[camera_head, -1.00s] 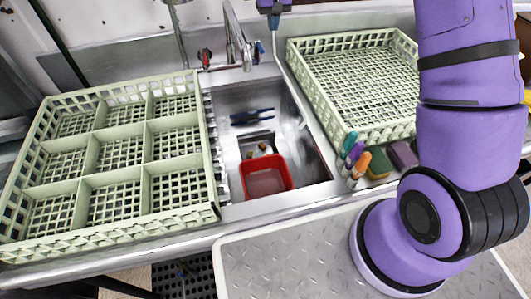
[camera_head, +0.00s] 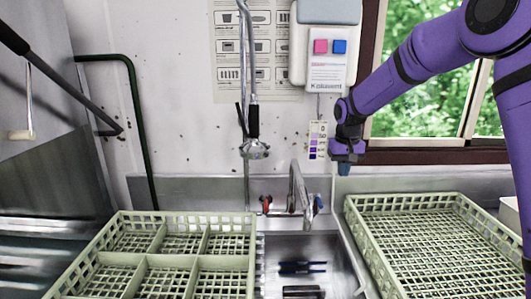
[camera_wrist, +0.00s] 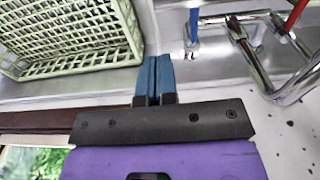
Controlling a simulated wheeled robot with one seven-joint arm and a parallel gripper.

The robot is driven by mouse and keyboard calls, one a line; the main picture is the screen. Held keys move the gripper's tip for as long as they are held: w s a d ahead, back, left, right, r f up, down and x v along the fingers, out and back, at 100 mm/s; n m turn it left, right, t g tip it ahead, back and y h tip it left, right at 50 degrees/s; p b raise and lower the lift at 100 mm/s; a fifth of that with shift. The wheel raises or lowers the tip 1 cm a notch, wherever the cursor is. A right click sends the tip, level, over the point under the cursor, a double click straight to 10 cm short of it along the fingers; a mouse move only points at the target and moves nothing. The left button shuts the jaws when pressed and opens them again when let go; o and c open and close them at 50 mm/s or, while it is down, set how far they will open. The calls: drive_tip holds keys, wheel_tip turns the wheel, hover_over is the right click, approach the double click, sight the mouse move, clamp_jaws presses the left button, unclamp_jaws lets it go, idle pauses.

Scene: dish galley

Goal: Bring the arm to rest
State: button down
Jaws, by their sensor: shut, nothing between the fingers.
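My purple arm rises along the right side of the head view and bends over in front of the window. My gripper (camera_head: 343,168) hangs fingers-down near the back wall, above the counter behind the sink. In the wrist view its two blue fingers (camera_wrist: 155,76) lie side by side, shut, with nothing between them. They are apart from the faucet and the rack.
A divided green rack (camera_head: 165,262) stands left of the sink (camera_head: 315,250) and an open green rack (camera_head: 435,240) right of it. The faucet (camera_head: 298,190) and hanging spray hose (camera_head: 254,150) are left of my gripper. A window (camera_head: 425,105) is behind my arm.

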drive_tip(key=s+d+r+t, duration=0.1)
drive_tip(key=s+d+r, duration=0.1)
drive_tip(key=s+r, duration=0.7)
drive_tip(key=s+d+r+t, duration=0.15)
drive_tip(key=s+r, duration=0.45)
drive_tip(key=s, duration=0.6)
drive_tip(key=s+d+t, duration=0.2)
drive_tip(key=s+d, duration=0.1)
drive_tip(key=s, duration=1.7)
drive_tip(key=shift+s+f, duration=0.3)
drive_tip(key=shift+f, duration=0.1)
